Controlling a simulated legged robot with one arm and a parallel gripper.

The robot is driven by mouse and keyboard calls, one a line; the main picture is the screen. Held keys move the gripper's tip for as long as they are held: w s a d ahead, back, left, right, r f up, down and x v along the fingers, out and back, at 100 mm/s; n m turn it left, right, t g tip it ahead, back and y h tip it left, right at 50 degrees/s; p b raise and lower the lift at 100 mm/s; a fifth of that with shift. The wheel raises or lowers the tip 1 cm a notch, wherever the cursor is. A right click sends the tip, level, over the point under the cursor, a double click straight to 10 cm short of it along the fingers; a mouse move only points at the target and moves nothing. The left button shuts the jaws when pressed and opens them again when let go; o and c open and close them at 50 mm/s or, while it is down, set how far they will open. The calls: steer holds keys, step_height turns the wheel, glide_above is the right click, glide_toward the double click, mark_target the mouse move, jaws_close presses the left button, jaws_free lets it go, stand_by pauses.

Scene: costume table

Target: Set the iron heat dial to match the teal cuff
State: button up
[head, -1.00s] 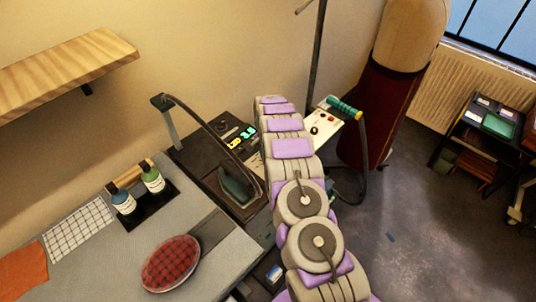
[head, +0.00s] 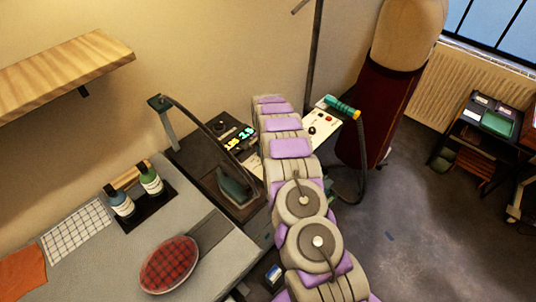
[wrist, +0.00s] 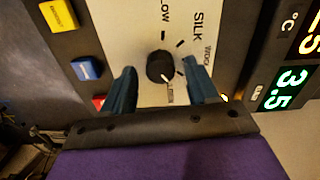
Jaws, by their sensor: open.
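The heat dial is a black round knob (wrist: 160,65) on a white panel in the wrist view. Its white pointer line aims to the lower right, near a partly hidden label that seems to read LINEN. LOW, SILK and WOOL labels stand around it. My gripper (wrist: 158,68) is open, with one blue finger on each side of the knob; I cannot tell whether they touch it. In the head view my arm hides the gripper and dial. A teal cuff-like sleeve (head: 343,107) sits on a handle right of my arm, possibly the teal cuff.
The iron (head: 236,186) rests on its stand left of my arm. A green 3.5 readout (wrist: 286,88) and yellow, blue and red buttons flank the dial. Bottles (head: 150,180) and a plaid cushion (head: 169,264) are on the grey table (head: 222,264). Open floor lies at right.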

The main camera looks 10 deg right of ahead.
steer(key=shift+a+r, duration=0.1)
steer(key=shift+r, duration=0.45)
step_height(320, 180, up, 16)
steer(key=shift+d+r+p, duration=0.2)
steer(key=shift+d+p, duration=0.05)
steer(key=shift+p, duration=0.2)
